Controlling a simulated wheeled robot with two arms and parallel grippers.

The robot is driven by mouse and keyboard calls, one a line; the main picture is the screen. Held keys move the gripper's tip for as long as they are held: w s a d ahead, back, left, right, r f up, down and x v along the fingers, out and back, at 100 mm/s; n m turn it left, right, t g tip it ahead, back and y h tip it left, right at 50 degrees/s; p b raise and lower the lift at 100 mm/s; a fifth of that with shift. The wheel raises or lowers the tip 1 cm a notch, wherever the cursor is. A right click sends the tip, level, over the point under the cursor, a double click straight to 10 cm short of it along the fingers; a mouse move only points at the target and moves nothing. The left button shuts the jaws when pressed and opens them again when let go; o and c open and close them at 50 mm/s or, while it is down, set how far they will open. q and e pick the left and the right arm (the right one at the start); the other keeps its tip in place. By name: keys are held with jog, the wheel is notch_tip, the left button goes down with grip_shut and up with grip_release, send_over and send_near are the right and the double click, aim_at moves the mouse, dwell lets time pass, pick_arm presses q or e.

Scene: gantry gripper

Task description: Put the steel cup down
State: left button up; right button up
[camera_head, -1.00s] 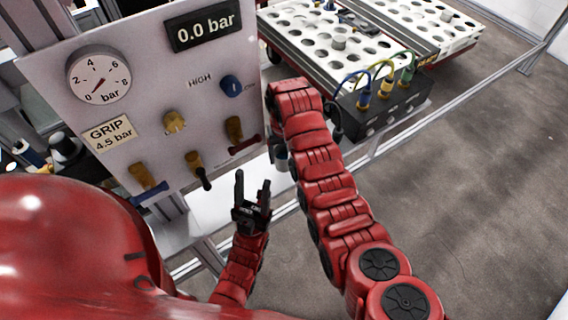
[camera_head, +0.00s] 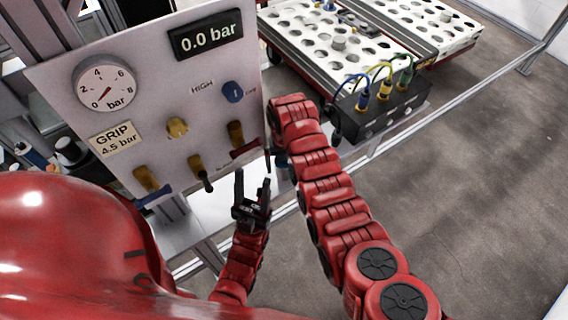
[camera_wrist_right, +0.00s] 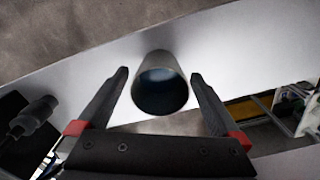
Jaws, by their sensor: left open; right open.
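The steel cup (camera_wrist_right: 160,88) is a grey cylinder with its round opening towards the camera in the right wrist view. It is on or over a pale surface; its base is hidden. My right gripper (camera_wrist_right: 160,74) is open, with one finger on each side of the cup and a visible gap on both sides. In the head view the right gripper is hidden behind my own red arm. My left gripper (camera_head: 253,186) is open and empty in the head view, in front of the lower edge of the panel.
A control panel (camera_head: 215,100) with a gauge (camera_head: 105,83), a 0.0 bar display (camera_head: 206,36) and several knobs stands at the left. A pale shelf (camera_head: 175,232) lies below it. A white tray with holes (camera_head: 300,52) and a black cable box (camera_head: 375,115) are behind. Grey floor is open at right.

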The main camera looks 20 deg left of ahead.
jog(key=shift+r, duration=0.2)
jog(key=shift+w+a+r, duration=0.1)
jog(key=shift+w+r, duration=0.05)
jog(key=shift+r, duration=0.1)
notch_tip(320, 180, up, 4)
jog(key=shift+r+b, duration=0.15)
jog(key=shift+b, duration=1)
notch_tip(320, 180, up, 7)
jog(key=p, duration=0.5)
jog(key=shift+d, duration=0.2)
